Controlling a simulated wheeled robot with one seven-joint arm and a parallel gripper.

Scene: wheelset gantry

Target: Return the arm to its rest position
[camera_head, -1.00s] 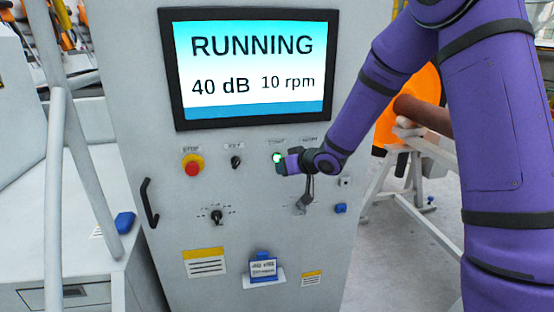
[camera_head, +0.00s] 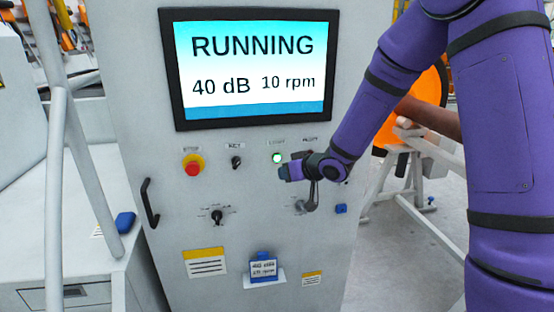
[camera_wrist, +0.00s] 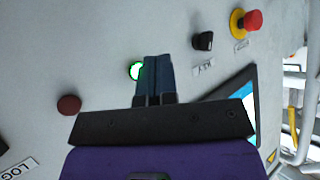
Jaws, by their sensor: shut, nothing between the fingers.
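My purple arm (camera_head: 372,110) reaches in from the upper right of the head view, in front of the control cabinet (camera_head: 230,275). My gripper (camera_head: 283,172) is shut and empty, just below and right of the lit green button (camera_head: 277,158). In the wrist view the closed fingers (camera_wrist: 154,62) point at the panel, and the green button (camera_wrist: 136,70) shows just left of their tips. The gap between fingertips and panel is hard to judge. The display (camera_head: 250,65) reads RUNNING, 40 dB and 10 rpm.
The panel carries a red stop knob (camera_head: 193,165), a key switch (camera_head: 236,162), a rotary dial (camera_head: 217,216) and a door handle (camera_head: 149,203). A dark red button (camera_wrist: 69,105) shows in the wrist view. A white stand (camera_head: 410,165) with an orange part is behind my arm.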

